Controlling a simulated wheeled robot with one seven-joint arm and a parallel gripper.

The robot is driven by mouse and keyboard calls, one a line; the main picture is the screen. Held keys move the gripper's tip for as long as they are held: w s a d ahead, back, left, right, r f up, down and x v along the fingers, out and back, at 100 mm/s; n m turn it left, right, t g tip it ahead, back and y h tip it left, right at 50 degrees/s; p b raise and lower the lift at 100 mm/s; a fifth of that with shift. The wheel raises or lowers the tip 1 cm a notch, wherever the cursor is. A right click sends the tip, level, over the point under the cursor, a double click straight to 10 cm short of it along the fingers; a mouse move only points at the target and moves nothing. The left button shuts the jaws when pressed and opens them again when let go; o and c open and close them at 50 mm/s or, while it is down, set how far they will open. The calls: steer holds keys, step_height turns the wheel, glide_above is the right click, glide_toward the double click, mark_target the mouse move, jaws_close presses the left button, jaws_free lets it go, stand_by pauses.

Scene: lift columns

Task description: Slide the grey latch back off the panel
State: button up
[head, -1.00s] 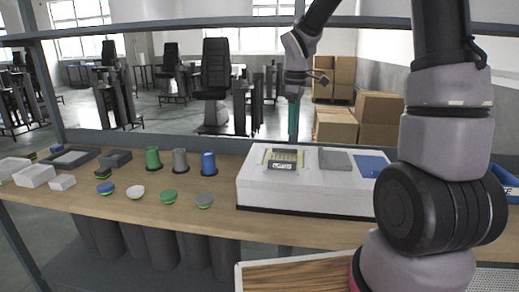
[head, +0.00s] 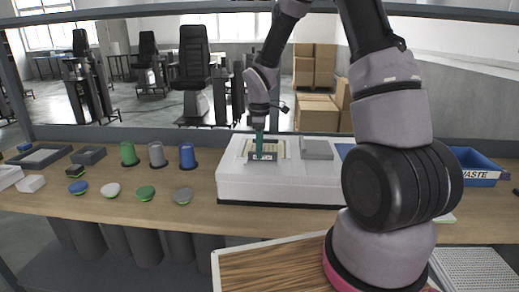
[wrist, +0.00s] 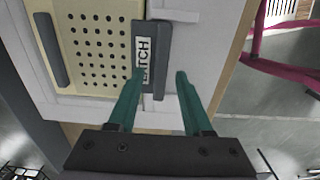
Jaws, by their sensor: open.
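The dark grey latch (wrist: 163,45), a bar with a white "LATCH" label, lies along one edge of the beige perforated panel (wrist: 98,20) in the wrist view. In the head view the latch (head: 263,157) is at the front edge of the panel, on top of the white box (head: 240,182). My gripper (wrist: 160,74) is open, with its two green fingers at the near end of the latch. The left finger overlaps the label; the right finger is off the latch's other side. I cannot tell whether either finger touches it. The gripper also shows in the head view (head: 259,146).
A grey block (head: 317,149) and a blue one are on the box, right of the panel. Green, grey and blue cups (head: 157,155) and several coloured discs stand left of the box. A blue waste bin (head: 476,170) is at the right.

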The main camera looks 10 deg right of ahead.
steer(key=shift+f, duration=0.2)
steer(key=shift+c, duration=0.3)
jaws_close()
stand_by(1.1)
